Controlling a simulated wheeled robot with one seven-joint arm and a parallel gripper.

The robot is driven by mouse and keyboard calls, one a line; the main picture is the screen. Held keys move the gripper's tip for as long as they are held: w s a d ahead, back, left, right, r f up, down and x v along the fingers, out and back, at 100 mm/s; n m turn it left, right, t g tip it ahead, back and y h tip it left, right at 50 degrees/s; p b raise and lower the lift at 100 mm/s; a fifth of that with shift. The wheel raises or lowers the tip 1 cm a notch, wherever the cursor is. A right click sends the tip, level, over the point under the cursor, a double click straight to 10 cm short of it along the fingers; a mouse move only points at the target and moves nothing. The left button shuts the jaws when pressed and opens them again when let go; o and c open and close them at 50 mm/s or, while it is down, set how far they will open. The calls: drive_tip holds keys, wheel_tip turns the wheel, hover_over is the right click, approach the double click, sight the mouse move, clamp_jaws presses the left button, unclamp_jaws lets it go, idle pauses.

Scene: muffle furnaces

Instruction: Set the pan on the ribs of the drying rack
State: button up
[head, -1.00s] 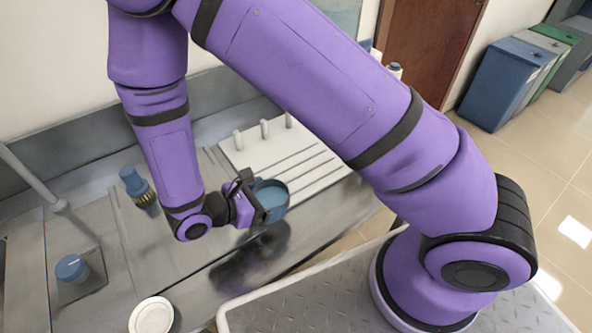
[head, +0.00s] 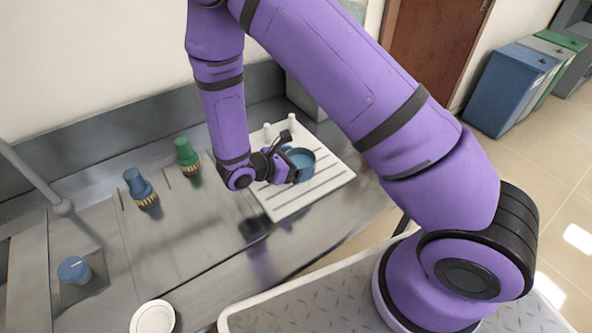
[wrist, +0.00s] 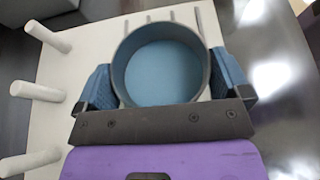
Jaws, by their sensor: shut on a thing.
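A round blue pan (head: 299,158) with a dark rim is held by my gripper (head: 283,163). In the wrist view the pan (wrist: 161,72) is upright and empty, with the two fingers (wrist: 163,80) pressed against its left and right sides. The white drying rack (head: 335,180) lies flat on the counter, with ribs and grooves on its face and several upright pegs along its back edge. The pan is over the rack. In the wrist view the rack (wrist: 75,60) shows beneath and beside it. I cannot tell whether the pan touches the ribs.
A blue-topped brush (head: 141,188) and a green-topped brush (head: 187,156) stand left of the rack. A blue knob-like thing (head: 74,270) sits farther left. A white round dish (head: 152,317) is at the front. The grey counter (head: 200,235) between is clear.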

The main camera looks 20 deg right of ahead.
drive_tip(key=shift+f, duration=1.8)
drive_tip(key=shift+f, duration=0.1)
drive_tip(key=o, duration=0.5)
drive_tip(key=shift+w, duration=0.1)
drive_tip(key=shift+o, duration=0.2)
drive_tip(key=v, duration=1.2)
drive_tip(key=shift+d, duration=0.1)
